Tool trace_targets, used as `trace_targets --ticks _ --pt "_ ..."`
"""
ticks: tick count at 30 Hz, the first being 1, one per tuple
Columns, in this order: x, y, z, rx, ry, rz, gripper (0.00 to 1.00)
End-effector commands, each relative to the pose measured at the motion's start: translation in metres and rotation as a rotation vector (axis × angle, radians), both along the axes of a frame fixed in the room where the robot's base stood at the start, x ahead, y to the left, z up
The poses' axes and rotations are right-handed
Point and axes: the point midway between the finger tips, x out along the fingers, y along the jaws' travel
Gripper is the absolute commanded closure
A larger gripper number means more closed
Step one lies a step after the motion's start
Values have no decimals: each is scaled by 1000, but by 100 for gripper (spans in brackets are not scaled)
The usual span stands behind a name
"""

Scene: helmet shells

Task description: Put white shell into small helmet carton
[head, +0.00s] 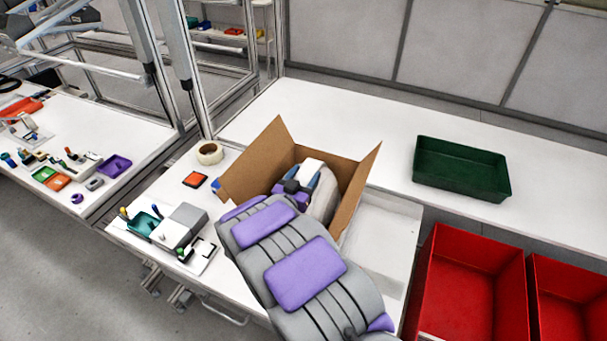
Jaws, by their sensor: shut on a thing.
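The small helmet carton (262,165) is an open brown cardboard box on the white table, with its flaps spread outward. My grey and purple arm reaches into it from the front. My gripper (303,182) is at the carton's opening, mostly hidden behind my arm. The white shell (323,196) shows beside the gripper, inside the carton's opening between the flaps. My gripper is shut on it. My arm hides the shell's lower part and the carton's front, so I cannot tell whether the shell touches the bottom.
A green tray (462,168) stands on the table at right. Red bins (470,290) stand below the front right edge. A tape roll (209,153), an orange-black pad (195,180) and a grey device (180,225) lie left of the carton. Metal posts rise behind them.

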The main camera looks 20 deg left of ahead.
Motion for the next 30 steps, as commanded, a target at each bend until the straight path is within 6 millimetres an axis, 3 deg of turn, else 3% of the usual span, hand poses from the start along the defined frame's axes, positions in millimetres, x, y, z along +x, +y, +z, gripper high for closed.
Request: trace_targets --ticks 6,7,15,25,30 --pt "0 0 -8 0 -1 0 100" --pt "0 0 -7 1 -2 0 39" --pt "0 0 -7 1 -1 0 13" --pt "0 0 -4 2 -1 0 11" --pt "1 0 15 5 -3 -1 11"
